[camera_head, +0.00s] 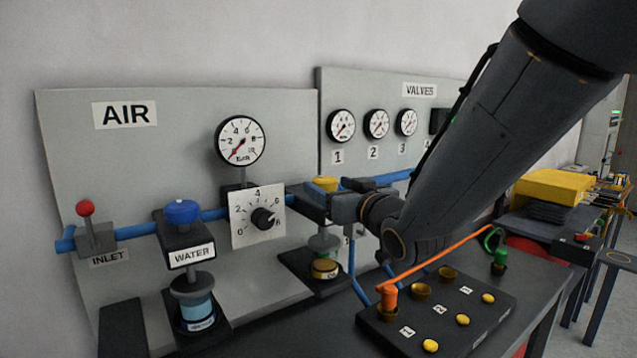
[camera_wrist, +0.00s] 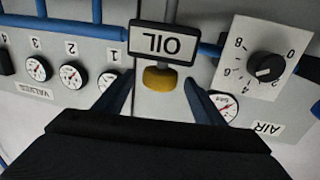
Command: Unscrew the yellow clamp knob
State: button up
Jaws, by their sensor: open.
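The yellow clamp knob (camera_head: 326,183) sits on top of the oil clamp in the head view, partly hidden by my gripper (camera_head: 335,203). In the wrist view, which is upside down, the yellow knob (camera_wrist: 160,79) lies beside the OIL label (camera_wrist: 162,43). My gripper (camera_wrist: 158,84) is open there, with one blue-grey finger on each side of the knob. A gap shows between each finger and the knob, so the knob is not gripped. I cannot tell how far the fingertips reach in depth.
The water clamp with its blue knob (camera_head: 182,211) and the dial (camera_head: 262,217) are to the left. Blue pipe runs along the panel. Gauges (camera_head: 341,126) hang above. A black box (camera_head: 440,310) with an orange cable (camera_head: 440,262) stands below my arm.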

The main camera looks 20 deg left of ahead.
aim_at(318, 180)
jog(key=p+x, duration=0.2)
jog(key=x, duration=0.4)
jog(key=shift+w+a, duration=0.15)
jog(key=shift+a, duration=0.05)
jog(key=c, duration=1.1)
jog(key=shift+o, duration=0.2)
